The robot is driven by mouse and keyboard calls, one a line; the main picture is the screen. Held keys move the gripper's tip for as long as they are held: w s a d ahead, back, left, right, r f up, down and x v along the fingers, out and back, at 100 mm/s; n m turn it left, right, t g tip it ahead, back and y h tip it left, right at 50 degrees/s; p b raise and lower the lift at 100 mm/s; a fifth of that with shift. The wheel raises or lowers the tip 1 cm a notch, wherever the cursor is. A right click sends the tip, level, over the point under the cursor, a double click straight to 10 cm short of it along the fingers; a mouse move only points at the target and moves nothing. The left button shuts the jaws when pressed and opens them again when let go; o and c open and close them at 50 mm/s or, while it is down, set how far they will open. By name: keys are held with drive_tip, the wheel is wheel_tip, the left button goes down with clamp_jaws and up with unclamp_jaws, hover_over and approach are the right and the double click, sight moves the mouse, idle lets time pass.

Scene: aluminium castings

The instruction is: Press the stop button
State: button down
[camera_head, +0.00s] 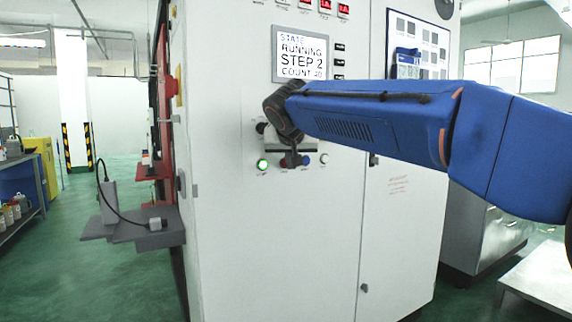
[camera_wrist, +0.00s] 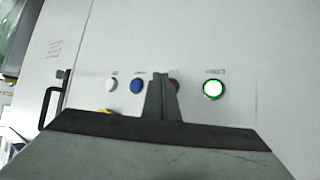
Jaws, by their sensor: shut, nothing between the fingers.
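A row of buttons sits on the white cabinet front. The lit green button (camera_head: 262,164) is at the left end in the head view and on the right in the wrist view (camera_wrist: 213,89). Beside it is a red button (camera_wrist: 175,84), partly hidden behind my gripper. Then come a blue button (camera_wrist: 137,86) and a white one (camera_wrist: 112,85). The labels are too small to read, so I cannot confirm which is stop. My gripper (camera_wrist: 162,76) is shut and empty, its tips in front of the panel near the red button. I cannot tell whether they touch it.
The cabinet screen (camera_head: 301,54) reads STATE RUNNING, STEP 2 and a count. A black handle (camera_wrist: 52,97) stands out at the left of the wrist view. A grey shelf (camera_head: 130,229) juts out left of the cabinet. Green floor lies open further left.

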drive_tip(key=shift+w+a, duration=0.1)
drive_tip(key=shift+w, duration=0.05)
drive_tip(key=shift+w+a, duration=0.1)
drive_tip(key=shift+w, duration=0.1)
drive_tip(key=shift+w+a, duration=0.25)
drive_tip(key=shift+w, duration=0.05)
idle(0.9)
drive_tip(key=shift+s, duration=0.1)
idle(0.3)
drive_tip(key=shift+s+d, duration=0.45)
drive_tip(key=shift+s, duration=0.1)
drive_tip(key=shift+s, duration=0.1)
drive_tip(key=shift+s+d, duration=0.7)
drive_tip(key=shift+s, duration=0.3)
drive_tip(key=shift+s+d, duration=0.7)
drive_tip(key=shift+s, duration=0.3)
